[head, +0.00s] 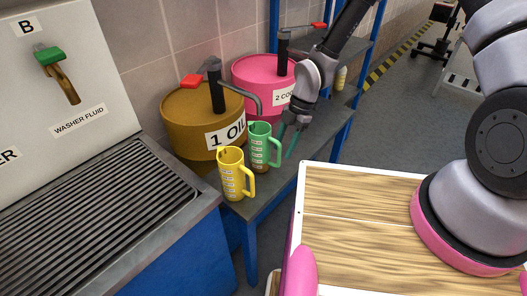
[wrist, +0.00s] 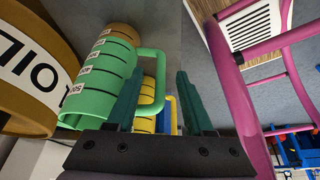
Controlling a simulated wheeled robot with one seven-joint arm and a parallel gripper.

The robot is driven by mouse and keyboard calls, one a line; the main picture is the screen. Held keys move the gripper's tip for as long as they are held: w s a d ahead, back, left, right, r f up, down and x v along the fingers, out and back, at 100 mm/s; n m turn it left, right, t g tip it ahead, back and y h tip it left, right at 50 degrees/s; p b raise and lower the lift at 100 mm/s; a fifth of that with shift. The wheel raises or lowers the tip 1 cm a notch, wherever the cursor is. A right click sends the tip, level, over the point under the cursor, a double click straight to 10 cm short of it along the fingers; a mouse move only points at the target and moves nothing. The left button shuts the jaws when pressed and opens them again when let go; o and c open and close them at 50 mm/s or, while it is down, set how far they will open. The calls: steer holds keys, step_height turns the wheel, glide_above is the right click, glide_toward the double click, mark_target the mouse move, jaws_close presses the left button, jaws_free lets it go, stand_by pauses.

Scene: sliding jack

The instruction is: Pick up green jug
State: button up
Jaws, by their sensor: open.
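The green jug (head: 260,142) stands upright on the blue bench in front of the drums, with its handle toward the right. In the wrist view the jug (wrist: 100,88) is at the left, and the outer bar of its handle shows between my two fingers. My gripper (head: 287,145) is at the jug's handle side, fingers apart. In the wrist view my gripper (wrist: 160,74) is open, its left finger near the jug's wall. I cannot tell whether a finger touches the handle.
A yellow jug (head: 232,174) stands close at the front left of the green one. A brown oil drum (head: 180,118) and a pink drum (head: 250,72) with taps stand behind. A grated washer-fluid sink (head: 95,215) is at left, a wood-topped cart (head: 350,240) in front.

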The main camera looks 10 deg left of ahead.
mark_target(279, 166)
steer(key=x, duration=0.5)
steer(key=shift+s, duration=0.15)
jaws_close()
stand_by(1.2)
